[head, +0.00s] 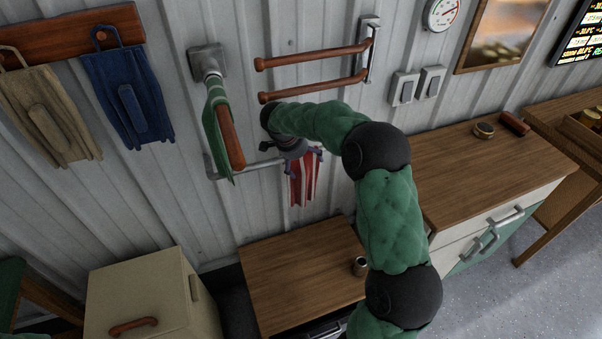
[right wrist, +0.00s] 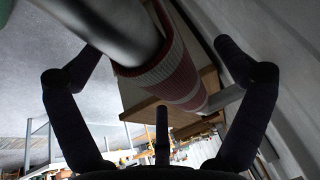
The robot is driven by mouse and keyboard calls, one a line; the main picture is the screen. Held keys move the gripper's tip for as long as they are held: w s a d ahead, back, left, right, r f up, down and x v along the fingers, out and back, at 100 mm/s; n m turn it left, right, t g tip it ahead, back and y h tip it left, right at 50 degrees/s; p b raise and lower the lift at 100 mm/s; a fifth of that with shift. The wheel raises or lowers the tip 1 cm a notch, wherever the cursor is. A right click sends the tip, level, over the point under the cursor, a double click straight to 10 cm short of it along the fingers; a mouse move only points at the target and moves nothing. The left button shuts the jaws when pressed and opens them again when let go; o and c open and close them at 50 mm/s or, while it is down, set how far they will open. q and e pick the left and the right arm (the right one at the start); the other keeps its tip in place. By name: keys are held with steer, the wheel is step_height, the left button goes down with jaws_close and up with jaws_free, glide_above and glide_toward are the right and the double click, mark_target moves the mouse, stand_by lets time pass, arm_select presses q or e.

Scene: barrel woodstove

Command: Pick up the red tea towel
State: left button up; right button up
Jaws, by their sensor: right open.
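The red tea towel (head: 303,180), striped red and white, hangs from a metal wall bar (head: 248,167) below my right gripper (head: 303,156). My gripper and forearm hide its upper part in the head view. In the right wrist view the towel (right wrist: 178,72) wraps over the bar, between the spread fingers of my right gripper (right wrist: 158,48). The fingers are open on both sides of it and do not close on it. I cannot tell whether they touch the cloth. My left gripper is not in view.

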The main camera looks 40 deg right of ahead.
steer(key=shift+c, duration=0.3)
steer(key=shift+f, duration=0.15)
steer(key=c, duration=1.6)
